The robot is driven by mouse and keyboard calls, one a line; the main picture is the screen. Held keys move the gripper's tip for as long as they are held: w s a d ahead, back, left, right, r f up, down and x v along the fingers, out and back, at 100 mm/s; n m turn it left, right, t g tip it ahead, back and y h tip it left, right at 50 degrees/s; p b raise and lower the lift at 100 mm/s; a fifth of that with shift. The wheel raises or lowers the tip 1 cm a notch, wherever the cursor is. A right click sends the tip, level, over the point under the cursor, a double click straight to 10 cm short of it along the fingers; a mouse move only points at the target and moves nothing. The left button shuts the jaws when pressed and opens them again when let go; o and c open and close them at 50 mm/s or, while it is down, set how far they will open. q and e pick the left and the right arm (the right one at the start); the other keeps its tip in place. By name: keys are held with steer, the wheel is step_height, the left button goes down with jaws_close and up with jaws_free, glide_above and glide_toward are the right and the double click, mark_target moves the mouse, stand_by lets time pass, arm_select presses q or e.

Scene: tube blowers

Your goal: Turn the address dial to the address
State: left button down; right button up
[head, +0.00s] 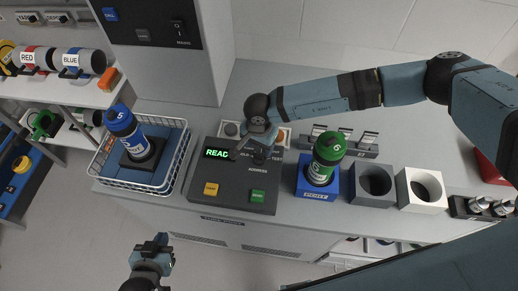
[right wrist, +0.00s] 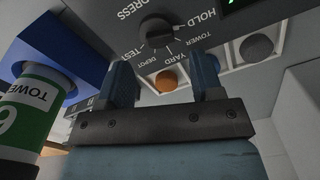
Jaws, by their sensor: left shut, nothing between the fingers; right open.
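The address dial (right wrist: 157,32) is a dark round knob on the dark control box (head: 233,200), with TEST, DEPOT, YARD, TOWER and HOLD printed around it. I cannot make out which word it points at. My right gripper (right wrist: 165,72) is open, its two fingers spread in front of the dial and apart from it. In the head view my right gripper (head: 257,143) is over the back of the box and partly hides the dial. A green carrier (head: 327,155) with a TOWER label stands upright in a blue holder. My left gripper (head: 158,242) is shut and empty, low at the front.
The box has a lit green display (head: 217,154), a yellow button (head: 211,189) and a green button (head: 258,196). A wire basket (head: 180,165) with a blue-topped carrier (head: 128,133) is at left. Grey (head: 372,200) and white (head: 422,208) holders stand right of the green carrier.

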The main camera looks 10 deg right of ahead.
mark_target(259, 155)
steer(key=shift+f+p, duration=0.35)
steer(key=shift+f, duration=1.9)
steer(key=c, duration=0.9)
